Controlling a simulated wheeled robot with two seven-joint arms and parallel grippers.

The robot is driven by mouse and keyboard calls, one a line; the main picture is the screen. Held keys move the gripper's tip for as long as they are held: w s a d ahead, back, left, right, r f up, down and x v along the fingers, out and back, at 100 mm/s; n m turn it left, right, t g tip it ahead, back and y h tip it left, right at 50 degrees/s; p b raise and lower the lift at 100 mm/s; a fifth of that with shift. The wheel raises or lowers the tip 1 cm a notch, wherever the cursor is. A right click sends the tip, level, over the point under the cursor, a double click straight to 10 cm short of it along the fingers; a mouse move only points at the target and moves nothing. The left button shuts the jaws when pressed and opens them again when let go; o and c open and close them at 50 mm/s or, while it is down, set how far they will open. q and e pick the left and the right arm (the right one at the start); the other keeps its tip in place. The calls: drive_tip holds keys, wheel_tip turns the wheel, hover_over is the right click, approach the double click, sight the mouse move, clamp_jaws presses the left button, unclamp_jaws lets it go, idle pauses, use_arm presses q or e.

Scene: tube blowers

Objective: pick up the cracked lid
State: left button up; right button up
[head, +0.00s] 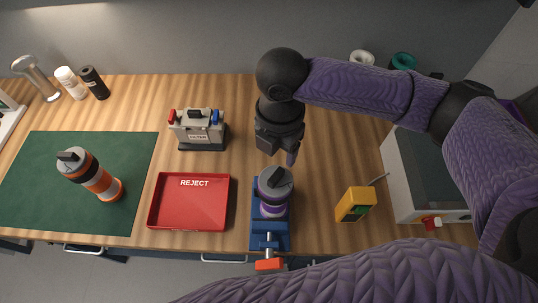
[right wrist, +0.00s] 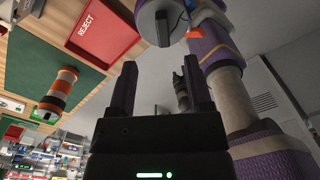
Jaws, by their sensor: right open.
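A grey lid with a black bar handle (head: 276,180) tops the purple-banded tube (head: 272,209), which stands upright in a blue clamp (head: 257,236). The lid also shows at the top of the right wrist view (right wrist: 152,22); I cannot make out a crack. Another grey lid (head: 76,160) with a black handle tops an orange and black tube (head: 103,185) on the green mat (head: 35,200). My right gripper (head: 290,157) is open and empty, just behind and above the clamped tube's lid, apart from it. It also shows in the right wrist view (right wrist: 160,82). My left gripper does not show.
A red REJECT tray (head: 190,208) lies left of the clamp. A yellow meter (head: 355,204) and a grey-white machine (head: 408,185) stand to the right. Several bottles stand at the back left. The wooden table between them is clear.

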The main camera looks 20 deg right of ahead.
sight(276, 175)
drive_tip(key=s+f, duration=0.2)
drive_tip(key=shift+f, duration=0.35)
drive_tip(key=f, duration=0.2)
drive_tip(key=w+f, duration=0.1)
drive_tip(key=f, duration=0.2)
drive_tip(key=shift+w+a, duration=0.15)
drive_tip(key=shift+w, duration=0.05)
drive_tip(key=shift+s+f, duration=0.2)
drive_tip(key=shift+f, duration=0.05)
drive_tip(key=shift+w, duration=0.15)
drive_tip(key=c, duration=0.4)
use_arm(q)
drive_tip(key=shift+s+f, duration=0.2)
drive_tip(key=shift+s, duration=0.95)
use_arm(e)
clamp_jaws()
